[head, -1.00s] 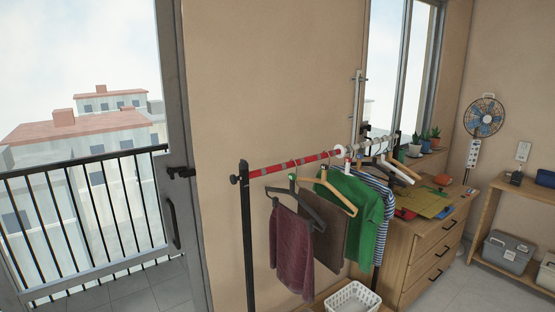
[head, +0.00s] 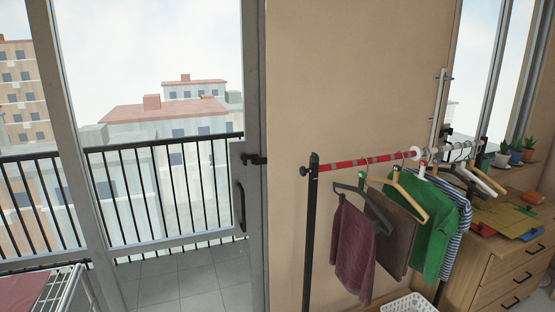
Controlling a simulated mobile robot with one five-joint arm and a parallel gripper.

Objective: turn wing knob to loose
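A small black knob (head: 304,171) sticks out to the left near the top of the black post (head: 311,240) of a clothes rack. It is small in the head view, so I cannot tell its wing shape or how tight it is. A red and grey rail (head: 345,163) runs right from the post top. A maroon towel (head: 355,250), a brown cloth (head: 392,238) and a green shirt (head: 438,222) hang from it on hangers. My gripper is not in view.
A glass balcony door (head: 255,215) with a black latch (head: 255,159) stands left of the rack. A white drying rack (head: 75,285) with a red cloth is at lower left. A white basket (head: 410,304) and a wooden dresser (head: 505,265) are at right.

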